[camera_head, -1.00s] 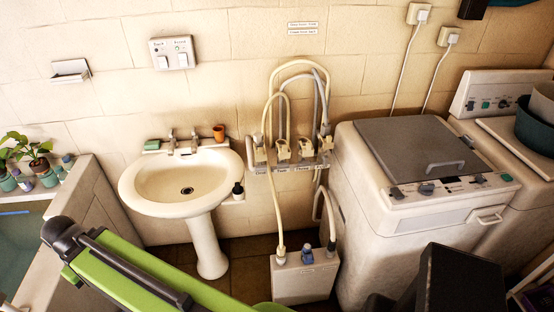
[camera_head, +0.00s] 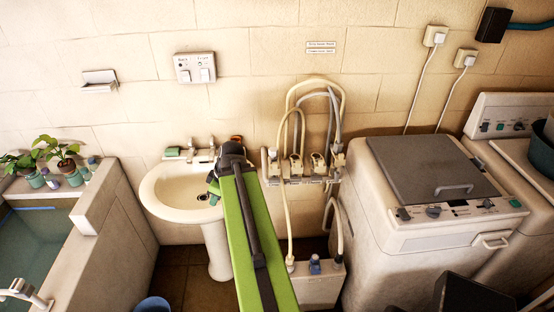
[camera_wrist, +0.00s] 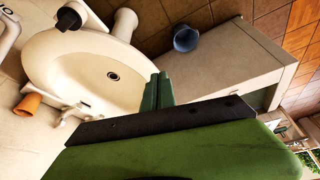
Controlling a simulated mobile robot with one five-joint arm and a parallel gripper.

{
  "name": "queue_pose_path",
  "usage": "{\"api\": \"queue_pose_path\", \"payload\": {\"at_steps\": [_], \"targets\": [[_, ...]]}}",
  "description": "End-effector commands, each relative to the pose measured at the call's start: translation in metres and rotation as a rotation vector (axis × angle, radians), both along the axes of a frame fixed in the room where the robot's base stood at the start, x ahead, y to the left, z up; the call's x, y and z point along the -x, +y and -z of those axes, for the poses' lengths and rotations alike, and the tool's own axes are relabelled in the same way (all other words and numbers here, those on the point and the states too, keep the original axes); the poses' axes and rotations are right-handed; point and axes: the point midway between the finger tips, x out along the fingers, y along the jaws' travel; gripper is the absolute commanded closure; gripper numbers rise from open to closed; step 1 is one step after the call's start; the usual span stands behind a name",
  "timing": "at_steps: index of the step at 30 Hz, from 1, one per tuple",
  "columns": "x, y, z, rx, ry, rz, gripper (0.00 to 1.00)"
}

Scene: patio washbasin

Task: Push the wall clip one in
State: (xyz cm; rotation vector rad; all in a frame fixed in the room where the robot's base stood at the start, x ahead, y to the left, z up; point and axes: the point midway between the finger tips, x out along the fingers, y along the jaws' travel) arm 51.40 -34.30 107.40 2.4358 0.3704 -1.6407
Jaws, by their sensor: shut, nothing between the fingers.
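Several cream wall clips (camera_head: 296,166) sit in a row on a rail on the wall, between the washbasin and the washing machine, with hoses looping above them. Small labels under them are too small to read, so I cannot tell which is clip one. My gripper (camera_head: 213,190) is over the washbasin, to the left of the clips and apart from them, partly hidden by my green arm. In the wrist view, its green fingers (camera_wrist: 158,91) are together and empty in front of the basin. No wall clip shows in that view.
The washbasin (camera_head: 165,212) has taps and a terracotta cup (camera_wrist: 27,105) on its back edge. A hose box (camera_head: 318,290) stands below the clips. The washing machine (camera_head: 385,240) is at right. A blue bucket (camera_wrist: 186,38) is on the floor.

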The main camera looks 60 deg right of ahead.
Motion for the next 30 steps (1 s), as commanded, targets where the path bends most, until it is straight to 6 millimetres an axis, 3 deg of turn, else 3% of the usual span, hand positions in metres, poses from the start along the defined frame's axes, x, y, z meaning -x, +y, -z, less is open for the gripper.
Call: {"api": "queue_pose_path", "payload": {"at_steps": [1,3,6,10,15,25,30], "targets": [[0.026,-0.042,-0.022,0.033,-0.050,-0.002,1.00],[0.061,-0.090,-0.039,0.098,-0.116,-0.031,1.00],[0.110,-0.145,-0.059,0.198,-0.186,-0.062,1.00],[0.161,-0.189,-0.077,0.305,-0.231,-0.086,1.00],[0.186,-0.208,-0.083,0.366,-0.247,-0.105,1.00],[0.184,-0.208,-0.079,0.367,-0.246,-0.109,1.00],[0.171,-0.212,-0.056,0.366,-0.246,-0.111,1.00]]}}
